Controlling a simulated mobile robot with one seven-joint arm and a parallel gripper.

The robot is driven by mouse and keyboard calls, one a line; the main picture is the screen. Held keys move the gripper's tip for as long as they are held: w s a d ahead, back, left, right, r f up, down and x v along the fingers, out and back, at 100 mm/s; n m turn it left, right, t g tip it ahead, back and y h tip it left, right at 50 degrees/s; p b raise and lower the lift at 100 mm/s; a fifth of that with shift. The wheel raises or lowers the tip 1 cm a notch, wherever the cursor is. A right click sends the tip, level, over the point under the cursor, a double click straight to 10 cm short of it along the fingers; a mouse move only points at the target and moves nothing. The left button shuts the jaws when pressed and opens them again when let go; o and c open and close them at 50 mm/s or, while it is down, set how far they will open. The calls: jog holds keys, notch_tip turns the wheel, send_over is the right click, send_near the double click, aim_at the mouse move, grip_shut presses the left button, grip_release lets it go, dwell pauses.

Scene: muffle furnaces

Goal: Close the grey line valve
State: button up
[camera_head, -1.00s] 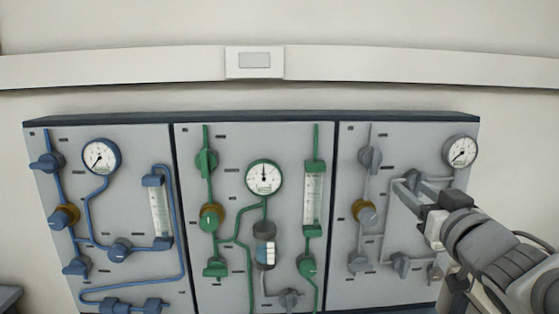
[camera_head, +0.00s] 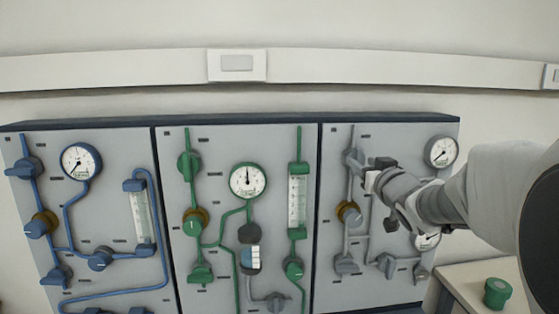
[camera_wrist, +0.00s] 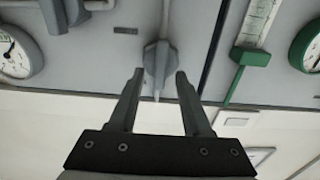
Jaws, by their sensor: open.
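The grey line runs down the right-hand panel (camera_head: 333,228), with several grey valves on it. Its top grey valve (camera_head: 352,157) is at the panel's upper left, partly hidden by my gripper (camera_head: 371,165). In the wrist view a grey valve handle (camera_wrist: 157,62) points toward my gripper's base, roughly in line with the fingers. My gripper (camera_wrist: 160,75) is open, with one fingertip on either side of the handle's lower end. A gap shows on both sides; I cannot tell the depth.
A brass-collared knob (camera_head: 347,212) and lower grey valves (camera_head: 346,264) sit below on the same panel. A round gauge (camera_head: 441,152) is at its upper right. The green-line panel (camera_head: 222,150) adjoins on the left. A green-topped object (camera_head: 497,292) stands on a bench at lower right.

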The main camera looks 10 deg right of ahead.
jog(key=shift+w, duration=0.7)
jog(key=shift+c, duration=0.3)
grip_shut()
